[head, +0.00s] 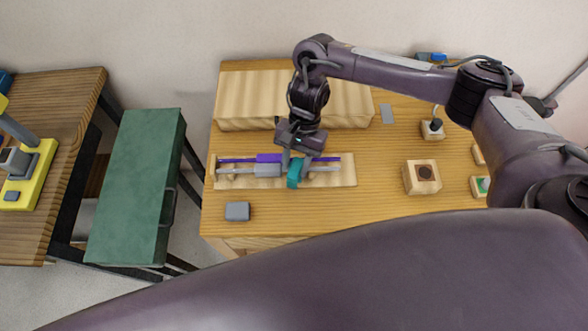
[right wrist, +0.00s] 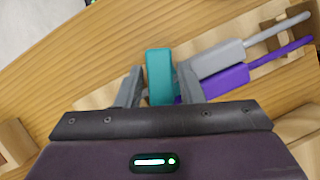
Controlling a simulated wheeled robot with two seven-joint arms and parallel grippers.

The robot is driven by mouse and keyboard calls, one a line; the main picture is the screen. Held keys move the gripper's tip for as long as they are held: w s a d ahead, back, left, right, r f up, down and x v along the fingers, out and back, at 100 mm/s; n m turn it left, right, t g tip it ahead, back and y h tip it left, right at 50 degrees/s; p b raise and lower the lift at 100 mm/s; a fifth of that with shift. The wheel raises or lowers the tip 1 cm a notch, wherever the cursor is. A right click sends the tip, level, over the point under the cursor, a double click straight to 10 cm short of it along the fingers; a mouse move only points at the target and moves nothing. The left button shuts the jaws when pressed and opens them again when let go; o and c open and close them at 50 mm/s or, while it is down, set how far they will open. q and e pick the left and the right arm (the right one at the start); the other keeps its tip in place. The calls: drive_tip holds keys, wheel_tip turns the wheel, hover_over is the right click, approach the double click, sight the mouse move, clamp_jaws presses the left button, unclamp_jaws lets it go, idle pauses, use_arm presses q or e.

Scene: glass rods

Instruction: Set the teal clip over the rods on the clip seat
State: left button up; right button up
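The teal clip (head: 294,175) is between the two fingers of my right gripper (head: 297,163), over the middle of the two rods. It also shows in the right wrist view (right wrist: 159,76), with a finger close on each side, and the right gripper (right wrist: 160,86) looks shut on it. The grey rod (head: 238,171) and the purple rod (head: 238,160) lie side by side on a wooden fixture (head: 348,178). The clip and fingers hide the clip seat. I cannot tell whether the clip touches the rods. My left gripper is out of view.
A long pale wooden block (head: 245,100) stands behind the fixture. A small grey block (head: 237,211) lies at the front left of the table. A wooden box with a dark round top (head: 424,176) stands to the right. Bare table lies between it and the fixture.

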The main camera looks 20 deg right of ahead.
drive_tip(key=p+v, duration=0.2)
drive_tip(key=v, duration=0.5)
drive_tip(key=shift+w+r+p, duration=0.1)
drive_tip(key=shift+r+p, duration=0.15)
drive_tip(key=shift+p, duration=0.1)
drive_tip(key=shift+w+d+r, duration=0.2)
drive_tip(key=shift+r, duration=0.4)
